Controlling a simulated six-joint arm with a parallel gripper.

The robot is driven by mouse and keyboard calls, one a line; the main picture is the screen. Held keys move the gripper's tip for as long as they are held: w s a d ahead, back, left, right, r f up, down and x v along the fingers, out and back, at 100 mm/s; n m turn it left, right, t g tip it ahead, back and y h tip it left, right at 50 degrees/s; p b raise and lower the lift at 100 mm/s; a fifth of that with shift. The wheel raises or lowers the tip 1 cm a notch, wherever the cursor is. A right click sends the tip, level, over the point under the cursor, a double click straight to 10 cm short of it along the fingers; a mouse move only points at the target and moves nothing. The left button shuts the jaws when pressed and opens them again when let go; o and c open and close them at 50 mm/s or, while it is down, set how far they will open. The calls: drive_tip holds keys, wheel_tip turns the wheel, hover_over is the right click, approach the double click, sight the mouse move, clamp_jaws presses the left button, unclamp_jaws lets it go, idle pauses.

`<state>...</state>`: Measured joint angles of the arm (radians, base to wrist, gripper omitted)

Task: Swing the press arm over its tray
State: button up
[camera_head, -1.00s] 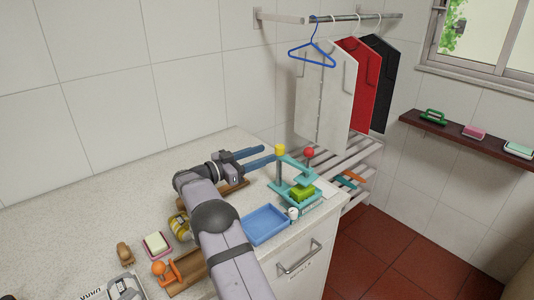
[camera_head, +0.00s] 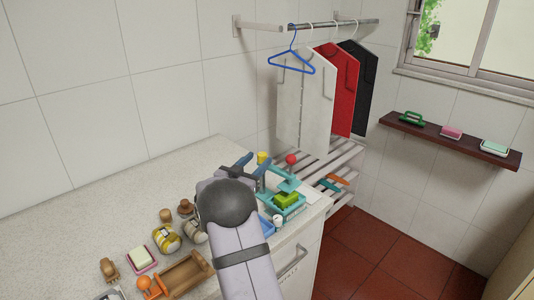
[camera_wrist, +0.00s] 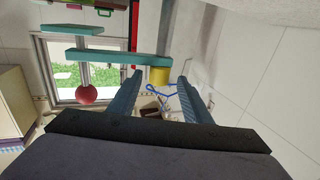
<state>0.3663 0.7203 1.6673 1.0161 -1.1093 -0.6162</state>
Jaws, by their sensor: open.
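The teal press stands near the counter's right edge. It has a post with a yellow cap (camera_head: 262,158) and a teal press arm (camera_head: 284,180) with a red ball knob (camera_head: 291,159). Below the arm in the picture, a green block (camera_head: 286,199) sits in the press's teal tray (camera_head: 295,210). I cannot tell how squarely the arm lies over the tray. My gripper (camera_head: 256,164) is open beside the post. In the wrist view, the yellow cap (camera_wrist: 158,76) shows between the fingertips (camera_wrist: 159,78), with the press arm (camera_wrist: 115,57) and red knob (camera_wrist: 86,95) to the left.
A blue tray (camera_head: 267,226) is mostly hidden behind my arm. A white cup (camera_head: 277,221) stands near the press. A soap dish (camera_head: 142,260), yellow-banded jar (camera_head: 167,238) and wooden holder (camera_head: 186,274) stand left of my arm. Hanging garments (camera_head: 305,100) are behind the press.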

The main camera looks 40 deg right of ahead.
drive_tip(key=shift+d, duration=0.25)
drive_tip(key=p+x, duration=0.2)
drive_tip(key=x, duration=0.5)
drive_tip(key=shift+a, duration=0.1)
drive_tip(key=shift+p, duration=0.3)
clamp_jaws()
